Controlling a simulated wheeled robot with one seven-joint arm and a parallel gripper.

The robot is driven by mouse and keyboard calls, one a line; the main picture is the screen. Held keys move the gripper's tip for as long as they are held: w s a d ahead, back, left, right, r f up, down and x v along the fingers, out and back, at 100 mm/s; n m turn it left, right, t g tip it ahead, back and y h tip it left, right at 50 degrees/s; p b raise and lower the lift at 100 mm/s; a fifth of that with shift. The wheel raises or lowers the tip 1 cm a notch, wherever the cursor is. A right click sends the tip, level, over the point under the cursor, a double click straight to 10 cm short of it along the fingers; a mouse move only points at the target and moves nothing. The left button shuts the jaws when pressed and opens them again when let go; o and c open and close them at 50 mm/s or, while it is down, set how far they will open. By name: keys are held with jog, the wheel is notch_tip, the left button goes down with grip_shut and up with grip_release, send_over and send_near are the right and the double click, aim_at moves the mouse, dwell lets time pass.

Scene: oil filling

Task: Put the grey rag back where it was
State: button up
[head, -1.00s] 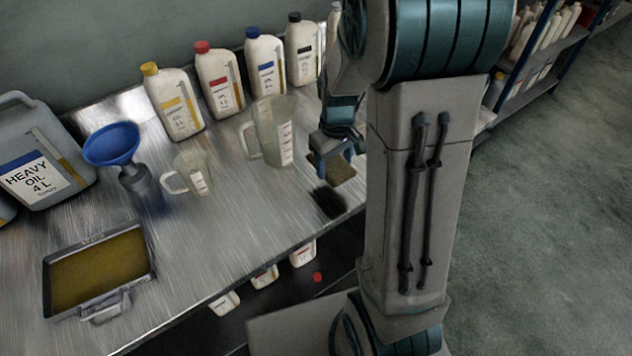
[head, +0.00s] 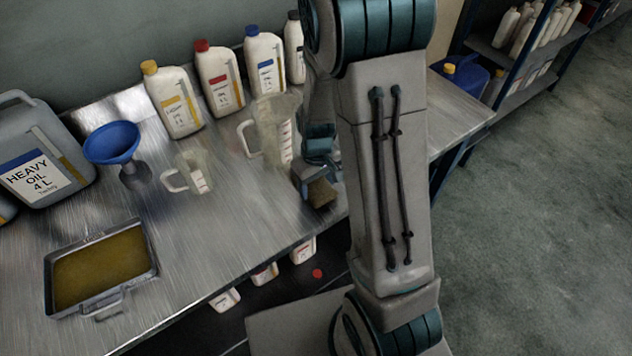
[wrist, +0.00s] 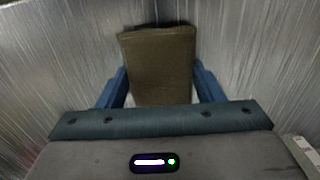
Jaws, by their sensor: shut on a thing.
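The rag (head: 321,192), a small brownish-grey folded cloth, is at the front part of the metal table, to the right of the larger clear jug. My gripper (head: 313,182) is shut on it, partly covered by my arm in the head view. In the wrist view the rag (wrist: 160,65) is between the two blue fingers of my gripper (wrist: 161,82), with the metal tabletop behind it. I cannot tell whether the rag touches the table.
The larger clear jug (head: 270,128) stands close left of my gripper, a smaller jug (head: 190,172) further left. A blue funnel (head: 112,143), a tray of oil (head: 100,268) and a heavy oil can (head: 45,150) are at left. Bottles (head: 220,80) line the back.

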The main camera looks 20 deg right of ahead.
aim_at(317, 186)
jog(key=shift+f, duration=0.25)
jog(key=o, duration=0.9)
jog(key=shift+r, duration=0.15)
jog(key=shift+r, duration=0.1)
notch_tip(317, 186, up, 12)
jog(key=shift+s+a+r+m+t+p, duration=0.1)
jog(key=shift+s+r+m+t, duration=0.5)
jog(key=shift+s+r, duration=1.25)
jog(key=shift+s+a+r+m+t+p, duration=0.15)
jog(key=shift+s+r+m+t, duration=0.5)
jog(key=shift+s, duration=1.95)
jog(key=shift+s+d+r+m+t+p, duration=0.2)
jog(key=shift+s+r+m, duration=0.45)
jog(key=shift+s+r, duration=1.4)
jog(key=shift+s+a+f, duration=0.15)
jog(key=shift+a+f, duration=0.05)
